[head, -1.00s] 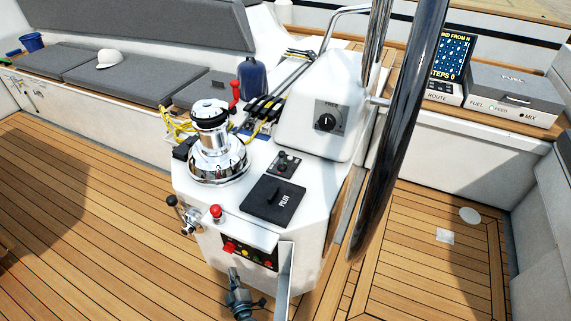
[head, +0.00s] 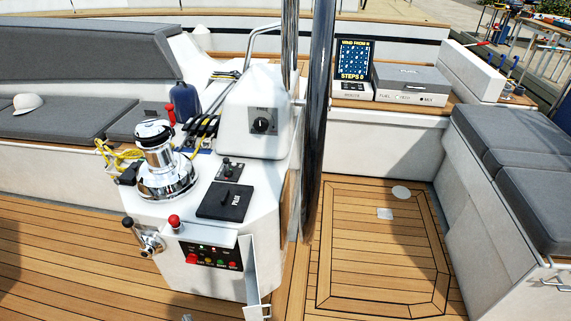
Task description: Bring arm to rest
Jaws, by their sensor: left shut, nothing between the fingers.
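Only a small grey tip of my left gripper (head: 187,317) shows at the bottom edge of the head view. It is low, in front of the white console (head: 205,265), apart from it, and appears shut and empty. The rest of that arm is below the picture. My right gripper is not in view. The console carries a chrome winch (head: 165,172), a black PILOT cover (head: 224,201) and a panel of coloured buttons (head: 212,256).
A lever with a black knob (head: 128,222) and a red-knobbed lever (head: 174,220) stick out at the console's front. A narrow flap (head: 250,270) stands out beside the panel. The large wheel (head: 318,120) rises at the right. Teak floor (head: 80,260) is clear at the left.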

